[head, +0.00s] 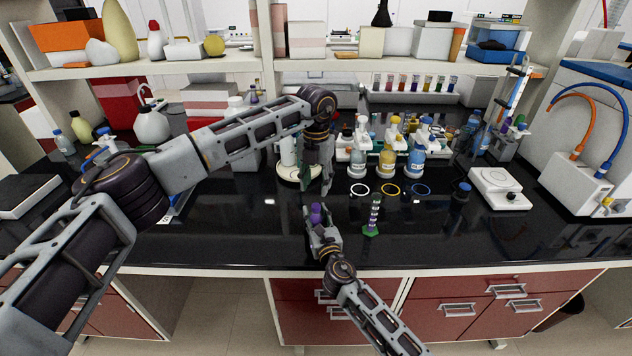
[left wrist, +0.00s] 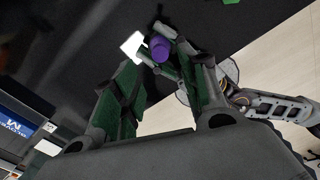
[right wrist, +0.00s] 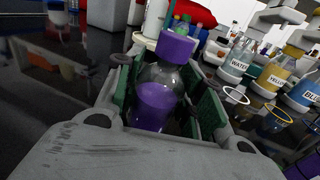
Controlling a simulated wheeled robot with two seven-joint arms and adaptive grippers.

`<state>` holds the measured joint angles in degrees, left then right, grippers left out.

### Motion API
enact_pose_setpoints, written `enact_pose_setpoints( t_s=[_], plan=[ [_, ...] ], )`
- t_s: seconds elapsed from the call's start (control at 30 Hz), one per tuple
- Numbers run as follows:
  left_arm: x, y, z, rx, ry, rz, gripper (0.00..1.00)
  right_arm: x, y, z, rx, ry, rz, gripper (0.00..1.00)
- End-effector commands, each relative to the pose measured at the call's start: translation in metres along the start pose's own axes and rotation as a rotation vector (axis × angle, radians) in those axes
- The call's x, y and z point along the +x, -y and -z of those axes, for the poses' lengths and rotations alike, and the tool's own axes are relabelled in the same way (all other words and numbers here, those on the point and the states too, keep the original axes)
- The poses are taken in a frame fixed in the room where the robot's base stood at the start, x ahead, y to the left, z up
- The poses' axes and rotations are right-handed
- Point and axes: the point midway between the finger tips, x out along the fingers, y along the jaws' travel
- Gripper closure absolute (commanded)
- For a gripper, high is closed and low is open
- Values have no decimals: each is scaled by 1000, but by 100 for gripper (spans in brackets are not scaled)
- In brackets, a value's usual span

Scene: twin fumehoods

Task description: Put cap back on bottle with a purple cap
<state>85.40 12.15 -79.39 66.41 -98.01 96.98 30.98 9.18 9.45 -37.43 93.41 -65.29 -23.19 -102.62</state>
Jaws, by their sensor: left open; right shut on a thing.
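A clear bottle with purple liquid (right wrist: 157,103) stands upright between the fingers of my right gripper (right wrist: 163,80), which is shut on it. A purple cap (right wrist: 175,47) sits on top of its neck; whether it is screwed tight I cannot tell. In the head view my right gripper (head: 320,224) is low over the front of the bench, with the purple cap (head: 316,211) showing at its tip. My left gripper (head: 317,190) is open and empty, pointing down just above the cap. In the left wrist view the cap (left wrist: 160,49) shows beyond and between the left fingers (left wrist: 166,78).
A green-based striped stand (head: 373,216) is right of my right gripper. White, yellow and blue rings (head: 390,190) lie behind it, before labelled bottles (head: 387,163). A white round-based device (head: 293,173) stands behind my grippers. The front-right bench is mostly clear.

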Motion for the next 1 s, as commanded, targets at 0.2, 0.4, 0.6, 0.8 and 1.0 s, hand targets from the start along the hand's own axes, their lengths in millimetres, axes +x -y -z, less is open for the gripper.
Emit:
enact_pose_setpoints(
  t_s=[0.2,0.4,0.6,0.8,1.0],
  plan=[
    [0,0,0,1,0,0,57,0,0,0,0,0,0,100],
    [2,0,0,2,0,0,57,0,0,0,0,0,0,100],
    [14,0,0,2,-2,-1,57,0,0,0,0,0,0,100],
    [35,0,0,2,-2,0,57,0,0,0,0,0,0,100],
    [58,0,0,2,-1,0,57,0,0,0,0,0,0,100]
  ],
)
